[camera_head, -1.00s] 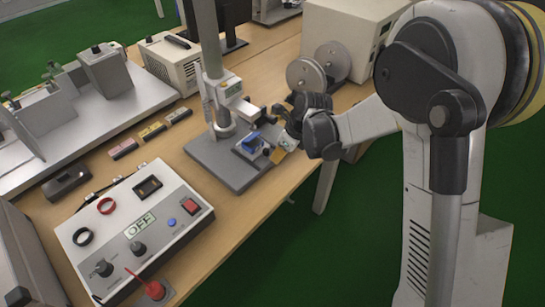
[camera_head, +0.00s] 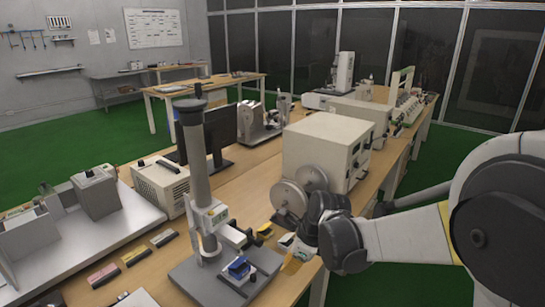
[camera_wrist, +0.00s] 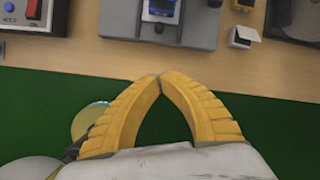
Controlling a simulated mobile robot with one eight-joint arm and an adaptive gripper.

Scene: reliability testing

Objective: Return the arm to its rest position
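My gripper (camera_wrist: 160,77) shows in the wrist view with its two yellow fingers meeting at the tips. Nothing is between them; only green floor shows through the gap behind the tips. In the head view my gripper (camera_head: 292,266) is mostly hidden behind my dark wrist, with an orange finger part visible. It is at the bench's front edge, right of the test stand (camera_head: 205,200) and apart from its blue part (camera_head: 238,267). My arm (camera_head: 410,235) reaches in from the right, stretched out over the edge.
The stand's grey base (camera_wrist: 190,35) lies just beyond the fingertips in the wrist view. A beige machine with two discs (camera_head: 325,150) stands behind my wrist. A small white block (camera_wrist: 242,37) sits on the bench edge. Green floor (camera_head: 400,285) in front of the bench is free.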

